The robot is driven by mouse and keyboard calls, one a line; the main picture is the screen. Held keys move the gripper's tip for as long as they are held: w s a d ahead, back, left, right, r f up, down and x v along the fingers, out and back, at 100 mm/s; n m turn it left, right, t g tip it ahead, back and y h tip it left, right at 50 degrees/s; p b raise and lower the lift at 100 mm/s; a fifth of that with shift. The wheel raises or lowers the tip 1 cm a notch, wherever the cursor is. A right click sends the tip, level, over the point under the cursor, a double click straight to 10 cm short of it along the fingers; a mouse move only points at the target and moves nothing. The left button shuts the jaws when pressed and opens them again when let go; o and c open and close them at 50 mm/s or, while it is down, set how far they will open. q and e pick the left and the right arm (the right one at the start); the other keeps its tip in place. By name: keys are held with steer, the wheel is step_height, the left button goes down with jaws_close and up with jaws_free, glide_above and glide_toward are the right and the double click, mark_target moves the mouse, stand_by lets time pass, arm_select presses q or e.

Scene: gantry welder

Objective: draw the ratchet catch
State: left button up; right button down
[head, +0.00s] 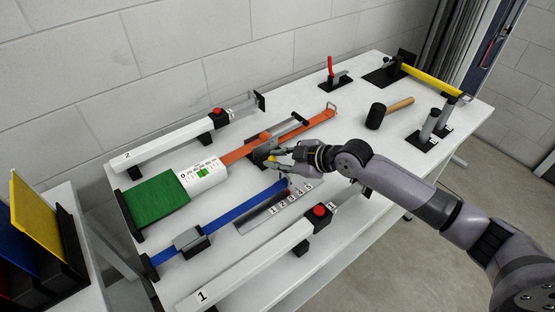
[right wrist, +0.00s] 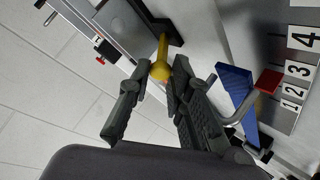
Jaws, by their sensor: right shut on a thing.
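In the head view only a little yellow shows at my right gripper (head: 277,160), beside the dark ratchet body (head: 262,151) on the orange strap (head: 240,151). My right gripper also shows in the right wrist view (right wrist: 155,82), its two fingers shut on the yellow knob, one on each side. In the head view the fingers and hand partly cover the knob. My left gripper is not in view.
A blue strap (head: 238,214) and a numbered strip (head: 290,204) lie in front of the ratchet. White beams numbered 1 (head: 245,268) and 2 (head: 165,146) have red buttons. A mallet (head: 377,115) and posts (head: 429,129) stand to the right. A green pad (head: 158,200) lies left.

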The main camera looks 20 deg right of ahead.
steer(key=c, duration=1.5)
jaws_free()
steer(key=shift+f, duration=0.1)
steer(key=shift+o, duration=0.2)
steer(key=shift+s, duration=0.1)
steer(key=shift+f, duration=0.1)
